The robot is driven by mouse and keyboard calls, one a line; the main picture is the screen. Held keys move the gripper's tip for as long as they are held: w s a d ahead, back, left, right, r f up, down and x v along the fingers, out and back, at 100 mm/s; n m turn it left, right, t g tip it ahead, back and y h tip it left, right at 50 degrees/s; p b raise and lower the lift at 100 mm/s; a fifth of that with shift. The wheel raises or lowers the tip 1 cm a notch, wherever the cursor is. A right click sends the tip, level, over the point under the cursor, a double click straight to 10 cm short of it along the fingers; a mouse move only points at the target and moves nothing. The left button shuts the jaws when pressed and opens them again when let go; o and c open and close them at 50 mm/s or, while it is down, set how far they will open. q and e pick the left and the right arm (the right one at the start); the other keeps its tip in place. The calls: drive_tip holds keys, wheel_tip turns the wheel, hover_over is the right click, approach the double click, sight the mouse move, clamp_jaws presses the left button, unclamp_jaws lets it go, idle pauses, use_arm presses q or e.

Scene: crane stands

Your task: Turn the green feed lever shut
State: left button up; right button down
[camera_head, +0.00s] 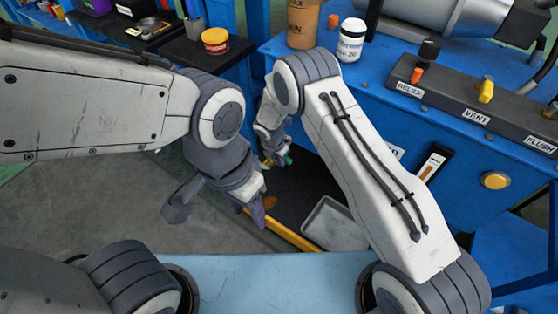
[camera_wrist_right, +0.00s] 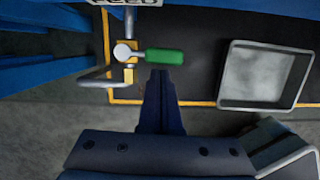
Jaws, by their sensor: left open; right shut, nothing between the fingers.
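The green feed lever (camera_wrist_right: 165,57) shows in the right wrist view, pointing right from a brass valve (camera_wrist_right: 128,52) on a metal pipe. In the head view only a small green bit of the lever (camera_head: 288,160) shows beside my right gripper (camera_head: 274,160). In the right wrist view, the right gripper (camera_wrist_right: 160,74) is shut with nothing between its fingers. Its tips are just below the green handle; I cannot tell if they touch. My left gripper (camera_head: 218,210) is open and empty, in front of the right one and nearer the camera.
A grey tray (camera_head: 335,225) lies on the dark, yellow-edged floor mat, right of the lever in the wrist view. A blue bench carries a brown can (camera_head: 303,24), a white bottle (camera_head: 351,42) and a panel with orange and yellow levers (camera_head: 470,105). A tub (camera_head: 215,41) sits on a dark shelf.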

drive_tip(key=shift+w+d+r+n+p, duration=0.1)
drive_tip(key=shift+w+d+n+p, duration=0.4)
drive_tip(key=shift+p, duration=0.3)
